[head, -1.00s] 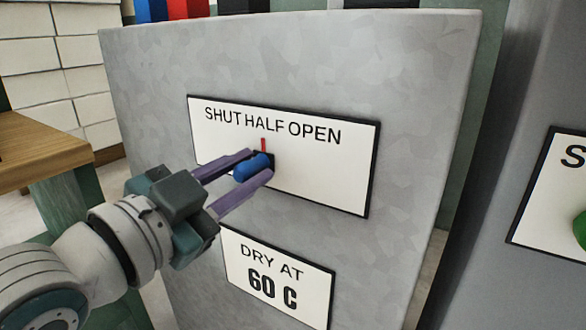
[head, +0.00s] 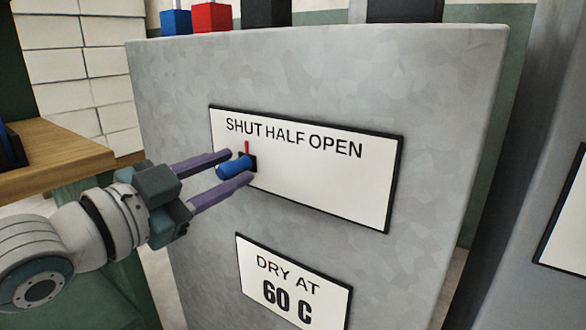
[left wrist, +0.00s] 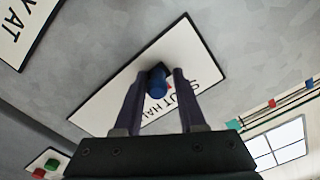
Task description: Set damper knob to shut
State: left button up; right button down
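The damper knob (head: 234,167) is a blue handle with a red pointer, on a white label plate (head: 320,185) reading SHUT HALF OPEN. Its pointer stands under the word SHUT. My left gripper (head: 238,166) has its two purple fingers on either side of the knob. In the left wrist view the knob (left wrist: 157,84) sits between the fingers, nearer the left one, with a gap showing at the right, so the gripper looks open around it. Whether a finger touches the knob is hard to tell. My right gripper is out of view.
A second plate (head: 290,285) reading DRY AT 60 C is below on the same grey panel (head: 430,90). A wooden table (head: 50,155) stands at the left. Another grey panel (head: 535,130) stands at the right. Red and blue blocks (head: 210,16) show above the panel.

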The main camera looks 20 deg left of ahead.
pick_arm(q)
jog(key=shift+o, duration=1.3)
jog(key=shift+r, duration=0.1)
jog(key=shift+s, duration=0.3)
jog(key=p+v, duration=0.2)
jog(key=v, duration=0.7)
jog(key=shift+s, duration=0.2)
jog(key=shift+a, duration=0.1)
